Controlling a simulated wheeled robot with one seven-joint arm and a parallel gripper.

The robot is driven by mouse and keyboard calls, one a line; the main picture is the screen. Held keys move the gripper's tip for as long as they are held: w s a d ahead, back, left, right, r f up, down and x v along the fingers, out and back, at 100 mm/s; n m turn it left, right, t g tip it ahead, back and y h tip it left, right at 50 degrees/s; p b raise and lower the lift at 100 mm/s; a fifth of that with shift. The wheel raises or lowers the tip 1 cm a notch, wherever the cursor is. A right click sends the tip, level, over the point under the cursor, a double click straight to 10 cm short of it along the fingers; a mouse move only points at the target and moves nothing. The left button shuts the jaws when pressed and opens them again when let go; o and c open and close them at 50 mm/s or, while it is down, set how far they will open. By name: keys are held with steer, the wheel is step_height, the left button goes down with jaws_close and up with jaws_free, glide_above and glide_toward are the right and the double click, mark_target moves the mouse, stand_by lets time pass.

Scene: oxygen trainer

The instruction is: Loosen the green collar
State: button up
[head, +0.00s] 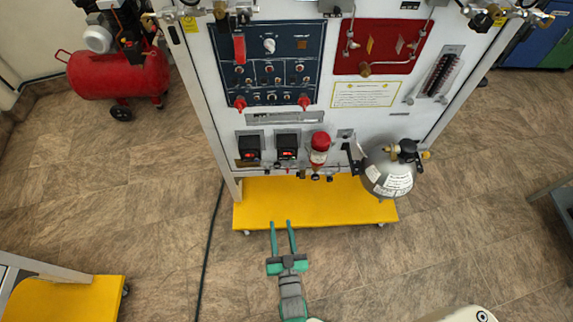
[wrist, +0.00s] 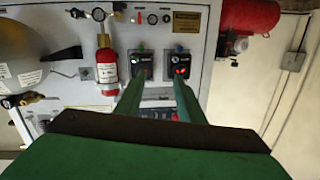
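My gripper (head: 281,224) points at the trainer's lower edge in the head view, its two green fingers apart with nothing between them. In the wrist view my gripper (wrist: 159,80) reaches up toward two black boxes with lit red displays, the left box (wrist: 142,68) and the right box (wrist: 180,66). The wrist picture is turned over relative to the head view. A small green spot (wrist: 141,49) shows at the left box's upper edge; it is too small to tell whether it is the green collar. The fingers cover parts of the boxes' surroundings.
The trainer panel (head: 222,95) stands on a yellow base (head: 258,210). A red-topped cylinder (head: 319,150) is beside the boxes, and a grey tank (head: 388,175) sticks out farther right. A red compressor (head: 118,75) stands at the left. The floor around my gripper is clear.

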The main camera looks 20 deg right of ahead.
steer(key=w+d+f+m+h, duration=0.1)
steer(key=w+d, duration=0.4)
steer(key=w, duration=0.7)
steer(key=w+d+f+m+h, duration=0.1)
steer(key=w+d, duration=0.5)
steer(key=w, duration=0.7)
steer(key=shift+w+f+m+t, duration=0.3)
steer(key=shift+f, duration=0.35)
steer(key=shift+c, duration=0.5)
jaws_close()
